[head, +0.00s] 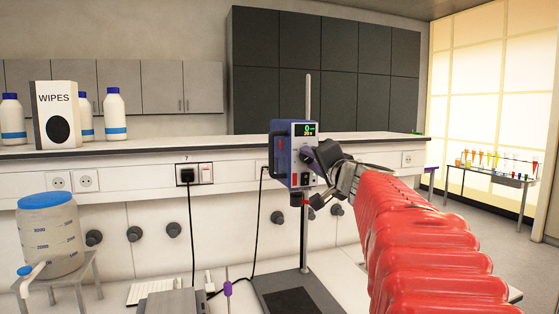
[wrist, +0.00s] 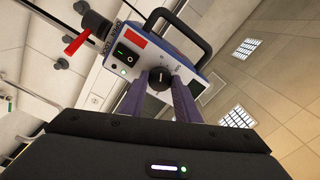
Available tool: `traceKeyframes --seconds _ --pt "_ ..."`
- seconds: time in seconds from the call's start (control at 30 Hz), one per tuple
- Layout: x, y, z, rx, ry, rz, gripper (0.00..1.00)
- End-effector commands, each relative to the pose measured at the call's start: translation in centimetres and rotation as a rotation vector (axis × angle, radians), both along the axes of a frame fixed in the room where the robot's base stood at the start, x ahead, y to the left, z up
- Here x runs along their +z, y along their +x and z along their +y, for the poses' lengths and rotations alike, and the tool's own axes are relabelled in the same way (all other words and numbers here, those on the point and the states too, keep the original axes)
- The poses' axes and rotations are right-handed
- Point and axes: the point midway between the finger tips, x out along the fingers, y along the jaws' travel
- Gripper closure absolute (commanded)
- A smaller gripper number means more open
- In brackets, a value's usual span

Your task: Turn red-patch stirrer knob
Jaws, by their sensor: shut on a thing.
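The blue and white overhead stirrer (head: 281,152) hangs on an upright metal rod above the bench. Its display reads 0 on top, with a smaller line below. A red patch (wrist: 136,39) sits beside a black rocker switch and a lit green light on its face; the patch also shows in the head view (head: 295,180). The black round knob (wrist: 160,76) has a white pointer mark. My gripper (wrist: 159,84) has its purple fingers on either side of the knob, shut on it. In the head view my gripper (head: 316,158) reaches the stirrer's front and largely hides the knob.
A black stand base (head: 290,302) lies below the stirrer. A blue-lidded jug (head: 48,235) stands at left, with a wipes box (head: 56,115) and white bottles on the ledge. A power cord (head: 258,215) hangs beside the stirrer. A test-tube table (head: 485,180) is far right.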

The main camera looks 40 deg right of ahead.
Motion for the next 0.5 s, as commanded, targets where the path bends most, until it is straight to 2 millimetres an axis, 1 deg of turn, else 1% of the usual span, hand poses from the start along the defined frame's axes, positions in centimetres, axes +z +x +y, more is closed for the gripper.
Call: traceKeyframes --seconds 0.03,0.47,0.5 --pt "-0.48 0.13 0.07 0.004 -0.005 0.009 0.94" --pt "-0.50 0.14 0.04 0.003 -0.015 0.012 0.93" --pt "-0.49 0.14 0.04 0.003 -0.015 0.012 0.69"
